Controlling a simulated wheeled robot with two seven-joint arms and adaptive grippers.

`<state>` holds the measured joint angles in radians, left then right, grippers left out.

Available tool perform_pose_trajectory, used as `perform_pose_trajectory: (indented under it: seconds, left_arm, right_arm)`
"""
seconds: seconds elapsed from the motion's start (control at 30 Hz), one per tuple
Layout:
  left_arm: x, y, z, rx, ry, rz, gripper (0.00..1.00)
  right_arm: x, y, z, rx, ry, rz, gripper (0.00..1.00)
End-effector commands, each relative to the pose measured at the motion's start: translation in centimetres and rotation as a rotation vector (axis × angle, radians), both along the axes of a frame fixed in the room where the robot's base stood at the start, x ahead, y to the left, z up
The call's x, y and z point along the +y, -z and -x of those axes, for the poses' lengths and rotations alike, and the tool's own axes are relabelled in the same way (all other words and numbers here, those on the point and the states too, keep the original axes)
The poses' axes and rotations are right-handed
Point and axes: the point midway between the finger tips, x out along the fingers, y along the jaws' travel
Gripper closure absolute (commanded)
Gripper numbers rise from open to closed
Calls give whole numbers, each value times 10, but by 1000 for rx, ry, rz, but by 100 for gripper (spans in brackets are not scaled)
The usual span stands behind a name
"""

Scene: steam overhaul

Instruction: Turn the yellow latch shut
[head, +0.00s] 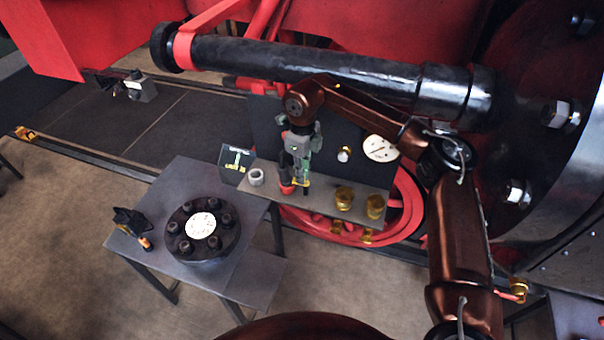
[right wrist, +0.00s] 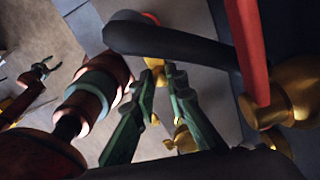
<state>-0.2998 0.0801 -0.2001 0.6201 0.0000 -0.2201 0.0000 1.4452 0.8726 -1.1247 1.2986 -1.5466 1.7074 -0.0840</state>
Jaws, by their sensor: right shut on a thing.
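In the head view a small yellow part, which looks like the yellow latch (head: 303,181), is at the front panel shelf, beside a small red part (head: 287,188). My right gripper (head: 302,188) reaches down to it from above, its fingers pointing down. In the right wrist view the two green fingers of my right gripper (right wrist: 160,70) come close together at a brass-yellow piece (right wrist: 158,44). They are shut on what appears to be the latch; the contact itself is partly hidden. My left gripper (right wrist: 42,70) shows small at the left of that view, its jaws apart and empty.
The shelf (head: 268,190) also carries a grey ring (head: 256,177) and brass fittings (head: 344,198). A white gauge (head: 380,148) is on the panel behind. A side table (head: 160,190) holds a bolted black flange (head: 180,215). A thick black pipe (head: 310,65) crosses above.

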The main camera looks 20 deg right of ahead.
Motion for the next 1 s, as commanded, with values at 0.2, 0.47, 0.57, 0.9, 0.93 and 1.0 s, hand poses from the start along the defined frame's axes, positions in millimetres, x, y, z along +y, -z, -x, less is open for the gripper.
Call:
perform_pose_trajectory:
  seconds: [0.2,0.47,0.57,0.9,0.93,1.0]
  left_arm:
    - [0,0,0,0,0,0,57]
    - [0,0,0,0,0,0,57]
    - [0,0,0,0,0,0,57]
    - [2,0,2,2,-1,-1,57]
    - [1,0,2,2,-1,-1,57]
    - [1,0,1,1,-1,-1,57]
  right_arm:
    - [0,-3,-2,-8,3,-3,100]
    - [0,-2,-2,-6,2,-2,74]
    - [0,-2,-1,-5,1,-2,70]
    - [0,-8,-1,-4,1,-1,70]
    - [0,-11,-1,-5,1,-2,70]
    - [0,-21,-2,-6,1,-2,70]
